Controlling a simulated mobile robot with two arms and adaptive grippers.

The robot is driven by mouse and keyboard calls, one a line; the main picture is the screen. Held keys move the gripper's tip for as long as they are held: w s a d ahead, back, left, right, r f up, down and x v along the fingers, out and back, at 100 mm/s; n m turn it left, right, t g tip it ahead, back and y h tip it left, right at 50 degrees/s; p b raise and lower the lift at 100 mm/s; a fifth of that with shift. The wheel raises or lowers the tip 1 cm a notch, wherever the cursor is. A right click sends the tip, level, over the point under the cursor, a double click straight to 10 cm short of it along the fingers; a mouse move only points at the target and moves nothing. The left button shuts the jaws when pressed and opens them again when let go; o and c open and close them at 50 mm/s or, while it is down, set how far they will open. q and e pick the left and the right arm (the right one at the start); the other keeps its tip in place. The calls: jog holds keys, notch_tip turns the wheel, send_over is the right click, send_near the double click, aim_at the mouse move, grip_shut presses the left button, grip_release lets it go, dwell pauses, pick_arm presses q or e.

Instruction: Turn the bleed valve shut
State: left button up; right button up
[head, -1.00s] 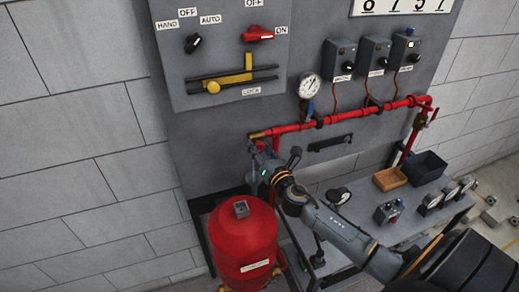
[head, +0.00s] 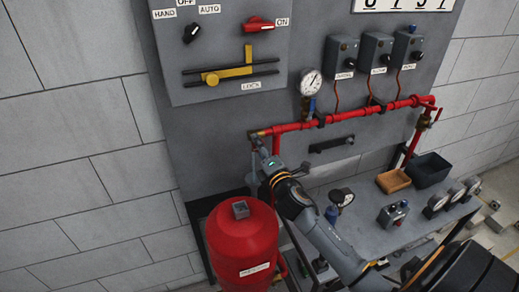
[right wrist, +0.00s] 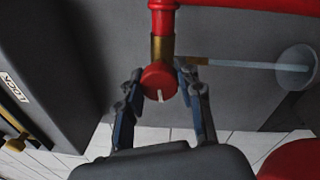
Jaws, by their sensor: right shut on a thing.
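The bleed valve shows in the right wrist view as a round red knob (right wrist: 159,82) with a white mark pointing downward in the picture. It sits on a brass fitting (right wrist: 162,47) at the end of a red pipe. My right gripper (right wrist: 160,90) has one finger on each side of the knob and is shut on it. In the head view my right gripper (head: 257,153) is at the brass left end of the red pipe (head: 290,127), and the knob itself is hidden there. My left gripper is not in view.
A red tank (head: 242,250) stands just below my right gripper. A thin tube (right wrist: 225,64) runs from the brass fitting to a translucent round piece (right wrist: 296,67).

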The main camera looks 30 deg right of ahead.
jog(key=m, duration=0.6)
jog(key=shift+h+b, duration=0.3)
jog(key=m, duration=0.5)
jog(key=shift+r+h, duration=0.1)
jog(key=shift+h, duration=0.2)
jog(key=m+p, duration=0.1)
jog(key=m, duration=0.3)
jog(key=shift+m+g, duration=0.3)
jog(key=shift+m, duration=0.1)
jog(key=m+p, duration=0.1)
jog(key=m, duration=0.4)
jog(key=shift+h+p, duration=0.35)
jog(key=shift+h, duration=0.05)
jog(key=shift+m, duration=0.3)
jog(key=o, duration=1.2)
